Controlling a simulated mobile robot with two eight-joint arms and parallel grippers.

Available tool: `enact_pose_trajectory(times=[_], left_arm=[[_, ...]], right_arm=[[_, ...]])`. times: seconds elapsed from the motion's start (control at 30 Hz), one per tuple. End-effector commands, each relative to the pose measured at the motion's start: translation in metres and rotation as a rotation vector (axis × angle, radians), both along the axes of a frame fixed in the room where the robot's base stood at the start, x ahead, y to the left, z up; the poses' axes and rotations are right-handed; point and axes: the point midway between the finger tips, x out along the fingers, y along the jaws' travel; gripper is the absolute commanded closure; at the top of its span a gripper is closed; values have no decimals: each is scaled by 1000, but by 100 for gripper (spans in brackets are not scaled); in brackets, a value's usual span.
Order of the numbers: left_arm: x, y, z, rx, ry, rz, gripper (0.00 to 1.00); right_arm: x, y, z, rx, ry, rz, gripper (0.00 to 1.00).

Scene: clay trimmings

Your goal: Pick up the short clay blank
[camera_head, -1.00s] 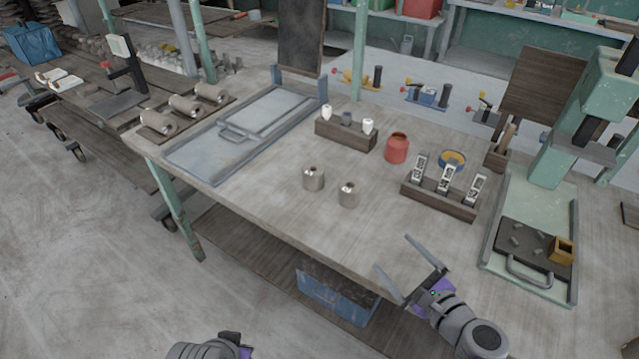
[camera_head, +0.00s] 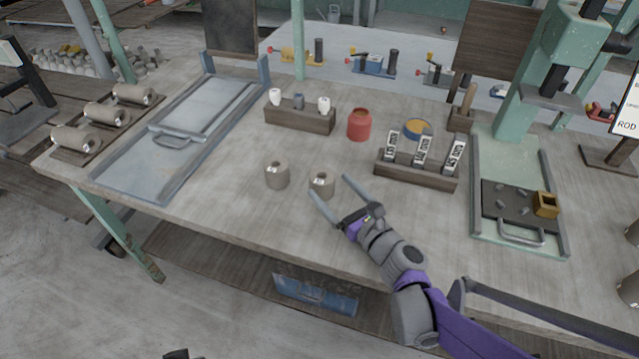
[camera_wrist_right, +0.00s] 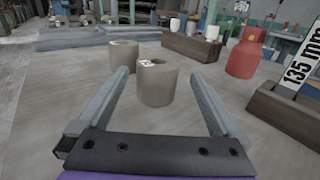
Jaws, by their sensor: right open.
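Two grey clay cylinders with a hole in the top stand upright on the workbench. The left one (camera_head: 277,176) and the right one (camera_head: 321,186) look close in height; I cannot tell surely which is the short clay blank. My right gripper (camera_head: 328,186) is open, its fingers pointing at the right cylinder. In the right wrist view that cylinder (camera_wrist_right: 158,86) stands just ahead, between the lines of the open fingers (camera_wrist_right: 158,73), not gripped. The other cylinder (camera_wrist_right: 121,55) is behind and left of it. Only a dark piece of my left gripper (camera_head: 176,354) shows at the bottom edge.
Behind the cylinders are a wooden block with small cups (camera_head: 300,119), a red jar (camera_head: 359,125) and a rack with number tags (camera_head: 415,175). A grey sliding tray (camera_head: 140,180) lies left. A green press (camera_head: 520,150) stands right. The bench front is clear.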

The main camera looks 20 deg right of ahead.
Motion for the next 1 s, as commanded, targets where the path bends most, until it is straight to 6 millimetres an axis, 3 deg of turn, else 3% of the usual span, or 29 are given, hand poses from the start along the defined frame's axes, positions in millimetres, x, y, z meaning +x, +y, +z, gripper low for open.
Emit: enact_pose_trajectory(times=[0.57, 0.8, 1.0], left_arm=[[1, 0, -9, 0, 3, 0, 100], [1, 0, -9, 0, 3, 0, 100], [0, 0, -9, 0, 3, 0, 100]], right_arm=[[66, 24, 1, -2, -1, 1, 0], [69, 25, 1, -3, -1, 0, 0], [69, 25, 1, -3, -1, 0, 34]])
